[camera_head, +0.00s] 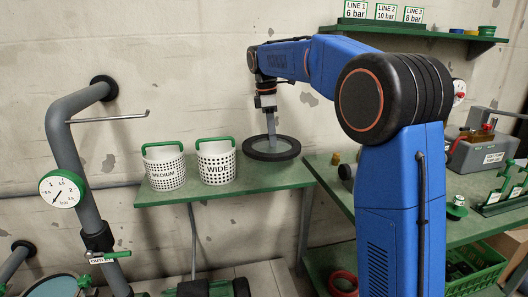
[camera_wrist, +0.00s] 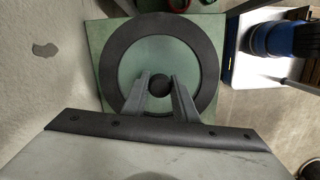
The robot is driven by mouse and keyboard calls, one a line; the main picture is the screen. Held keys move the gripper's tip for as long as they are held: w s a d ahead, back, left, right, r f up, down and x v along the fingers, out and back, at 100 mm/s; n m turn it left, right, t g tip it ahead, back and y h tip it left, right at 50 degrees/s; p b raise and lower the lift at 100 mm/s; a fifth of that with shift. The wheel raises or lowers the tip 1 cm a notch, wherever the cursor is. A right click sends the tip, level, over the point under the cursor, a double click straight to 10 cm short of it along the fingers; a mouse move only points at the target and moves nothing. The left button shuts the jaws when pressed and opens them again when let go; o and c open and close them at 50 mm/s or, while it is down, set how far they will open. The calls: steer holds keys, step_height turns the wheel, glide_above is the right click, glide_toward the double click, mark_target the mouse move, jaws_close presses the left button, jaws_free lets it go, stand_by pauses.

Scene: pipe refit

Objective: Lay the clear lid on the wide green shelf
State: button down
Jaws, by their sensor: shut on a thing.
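The clear lid (camera_head: 287,148) is a see-through disc with a thick dark rim and a dark centre knob. It is at the right part of the wide green shelf (camera_head: 225,190), flat and on or just above its surface; I cannot tell if it touches. In the wrist view the lid (camera_wrist: 112,60) lies over the green shelf (camera_wrist: 92,25). My gripper (camera_head: 271,143) points down over the lid, and its fingers also show in the wrist view (camera_wrist: 160,88), shut on the dark knob.
A MEDIUM basket (camera_head: 165,170) and a WIDE basket (camera_head: 216,163), both white with green handles, stand on the shelf left of the lid. A green bench (camera_head: 345,187) is to the right. A pipe with a gauge (camera_head: 61,190) is at the left.

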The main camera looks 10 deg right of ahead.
mark_target(272, 148)
steer(key=shift+f, duration=2.6)
steer(key=shift+f, duration=0.15)
steer(key=c, duration=1.4)
jaws_free()
